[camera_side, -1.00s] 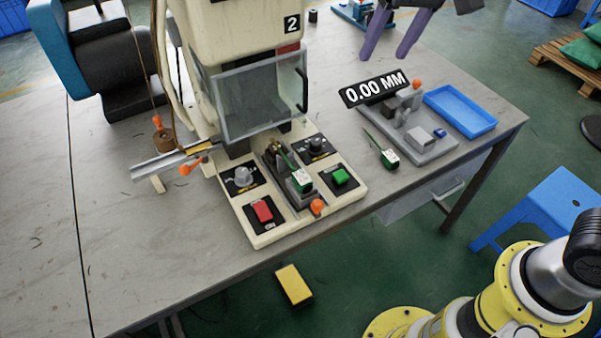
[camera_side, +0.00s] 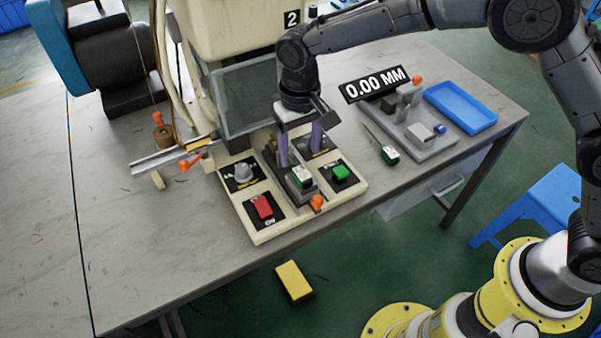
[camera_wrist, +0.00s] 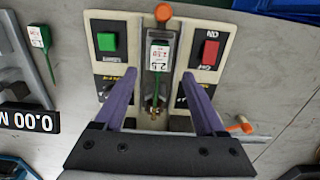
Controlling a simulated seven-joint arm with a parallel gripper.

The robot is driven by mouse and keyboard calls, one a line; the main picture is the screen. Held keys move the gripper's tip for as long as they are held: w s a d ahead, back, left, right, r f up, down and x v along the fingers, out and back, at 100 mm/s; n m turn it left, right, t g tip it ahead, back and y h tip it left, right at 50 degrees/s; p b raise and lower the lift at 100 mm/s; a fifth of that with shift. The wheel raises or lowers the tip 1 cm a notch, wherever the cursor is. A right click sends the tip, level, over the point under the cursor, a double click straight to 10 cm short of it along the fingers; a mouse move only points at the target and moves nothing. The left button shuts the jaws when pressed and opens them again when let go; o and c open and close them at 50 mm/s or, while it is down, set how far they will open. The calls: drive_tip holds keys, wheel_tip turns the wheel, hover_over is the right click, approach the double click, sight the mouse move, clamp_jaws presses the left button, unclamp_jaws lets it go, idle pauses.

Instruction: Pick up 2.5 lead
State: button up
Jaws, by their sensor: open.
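The 2.5 lead (camera_wrist: 158,57) is a green plug with a white printed label and a thin green cable. It lies in the grey fixture at the middle of the machine base, and also shows in the side view (camera_side: 301,178). My gripper (camera_wrist: 160,77) is open, with its two purple fingers apart on either side of the lead's line. In the side view my gripper (camera_side: 300,159) points down over the fixture, just behind the plug. I cannot tell whether the fingers touch anything. Nothing is held.
The base carries a green button (camera_side: 341,172), a red switch (camera_side: 262,207) and an orange knob (camera_side: 317,203). A clear guard (camera_side: 243,97) stands behind. A second green lead (camera_side: 389,155) lies by the gauge (camera_side: 422,141). A blue tray (camera_side: 461,108) is at right.

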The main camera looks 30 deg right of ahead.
sight(299, 169)
drive_tip(key=shift+w+d+f, duration=0.1)
drive_tip(key=shift+w+f, duration=0.1)
drive_tip(key=shift+f, duration=1.45)
drive_tip(key=shift+w+f, duration=0.15)
drive_tip(key=shift+f, duration=1.5)
clamp_jaws()
